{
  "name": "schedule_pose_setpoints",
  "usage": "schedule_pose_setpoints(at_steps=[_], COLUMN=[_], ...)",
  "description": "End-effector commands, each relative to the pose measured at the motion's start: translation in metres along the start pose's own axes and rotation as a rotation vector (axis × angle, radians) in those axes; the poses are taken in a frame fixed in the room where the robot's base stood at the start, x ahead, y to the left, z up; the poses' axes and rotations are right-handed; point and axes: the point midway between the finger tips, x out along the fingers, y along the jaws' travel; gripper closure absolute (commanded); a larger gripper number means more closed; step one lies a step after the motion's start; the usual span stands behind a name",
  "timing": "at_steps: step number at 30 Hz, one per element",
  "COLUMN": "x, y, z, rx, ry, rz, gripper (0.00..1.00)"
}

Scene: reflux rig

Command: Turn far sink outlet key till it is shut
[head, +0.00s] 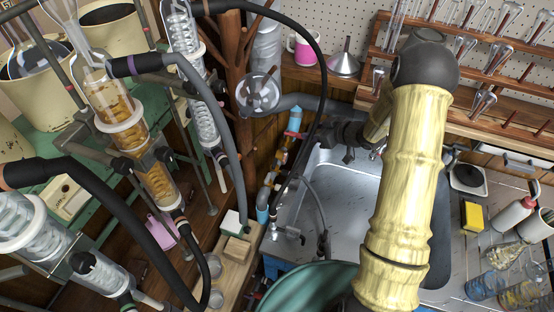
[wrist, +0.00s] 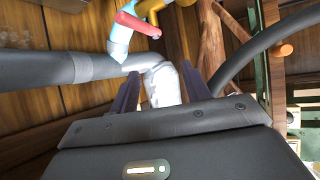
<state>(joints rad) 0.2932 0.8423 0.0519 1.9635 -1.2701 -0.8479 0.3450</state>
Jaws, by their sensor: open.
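In the wrist view a red lever key (wrist: 137,23) sits on a pale blue and brass fitting, beyond my fingertips and up to the left. It looks like the far outlet key, but I cannot be sure. In the head view the outlet pipework (head: 283,158), with blue, red and brass parts, runs along the left side of the sink (head: 335,190); its keys are too small to read. My gripper (wrist: 160,82) is open, with a dark finger on each side of a whitish pipe end (wrist: 164,84). Contact cannot be told. In the head view my gripper (head: 343,132) is over the sink's far left corner.
A thick grey pipe (wrist: 98,66) crosses in front of the fingers, and a dark hose (wrist: 262,45) curves at right. In the head view, glass condensers (head: 130,115) and hoses crowd the left. A wooden rack (head: 480,90) stands at back right.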

Motion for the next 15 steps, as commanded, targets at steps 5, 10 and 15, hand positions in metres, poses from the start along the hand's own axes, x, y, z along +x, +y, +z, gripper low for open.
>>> schedule_pose_setpoints(at_steps=[5,10,15], x=[-0.005,-0.014,-0.015], y=[-0.048,-0.074,-0.077], z=[-0.003,0.000,0.000], rx=[-0.141,-0.196,-0.201], ry=[0.103,0.155,0.161], rz=[-0.270,-0.417,-0.431], gripper=[0.53,0.53,0.53])
